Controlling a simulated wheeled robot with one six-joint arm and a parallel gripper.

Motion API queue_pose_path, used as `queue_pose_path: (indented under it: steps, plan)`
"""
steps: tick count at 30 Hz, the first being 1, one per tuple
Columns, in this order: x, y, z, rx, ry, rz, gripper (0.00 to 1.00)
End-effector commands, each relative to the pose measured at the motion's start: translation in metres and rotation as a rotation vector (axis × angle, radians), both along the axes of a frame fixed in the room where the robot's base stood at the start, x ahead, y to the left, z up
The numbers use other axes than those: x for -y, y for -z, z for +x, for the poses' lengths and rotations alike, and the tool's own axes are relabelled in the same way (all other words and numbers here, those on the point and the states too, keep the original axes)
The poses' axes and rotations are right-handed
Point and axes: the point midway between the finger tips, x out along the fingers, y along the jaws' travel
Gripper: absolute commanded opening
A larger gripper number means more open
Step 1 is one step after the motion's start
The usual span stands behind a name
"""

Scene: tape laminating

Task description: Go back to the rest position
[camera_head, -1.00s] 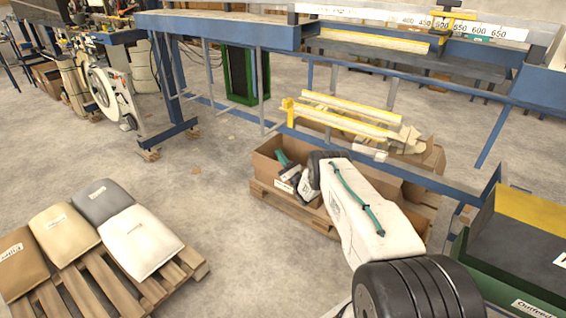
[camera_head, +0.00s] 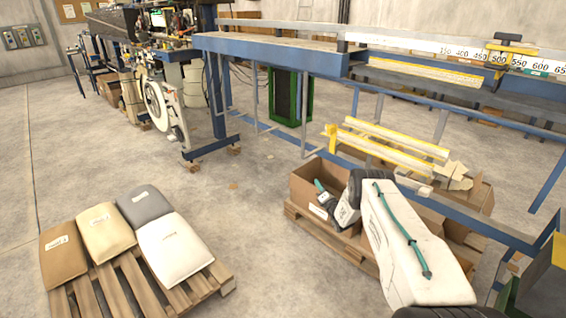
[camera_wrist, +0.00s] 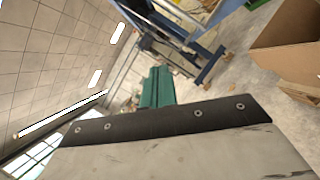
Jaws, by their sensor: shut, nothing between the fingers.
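My arm (camera_head: 415,245), white with a green cable, reaches in from the lower right of the head view. It is bent, with its wrist pointing up and left. My gripper (camera_head: 319,186) has teal fingers and appears in front of the cardboard box (camera_head: 310,190) from this angle. I cannot tell the gap between them. In the wrist view the teal fingers of my gripper (camera_wrist: 158,76) show small beyond a dark bracket. They look closed together, and I see nothing held.
A pallet (camera_head: 215,285) with several filled bags (camera_head: 175,248) stands at the lower left. A blue-framed machine table (camera_head: 270,55) with a ruler runs across the back. Yellow-edged bars (camera_head: 390,150) lie behind the box. The floor (camera_head: 265,245) between pallet and box is clear.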

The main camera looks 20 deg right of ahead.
Motion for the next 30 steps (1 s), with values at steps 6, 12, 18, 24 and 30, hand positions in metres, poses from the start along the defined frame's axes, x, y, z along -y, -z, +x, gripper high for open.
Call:
queue_pose_path:
  steps: [6,12,18,24,30]
  plan:
    - [0.001,0.003,0.001,-0.016,-0.011,0.051,0.00]
    - [0.010,0.072,-0.007,-0.295,0.038,0.359,0.00]
    - [0.018,0.117,-0.035,-0.610,0.208,0.731,0.00]
    - [0.012,0.085,-0.062,-0.830,0.449,1.075,0.00]
    - [-0.014,0.010,-0.104,-0.955,0.732,1.363,0.00]
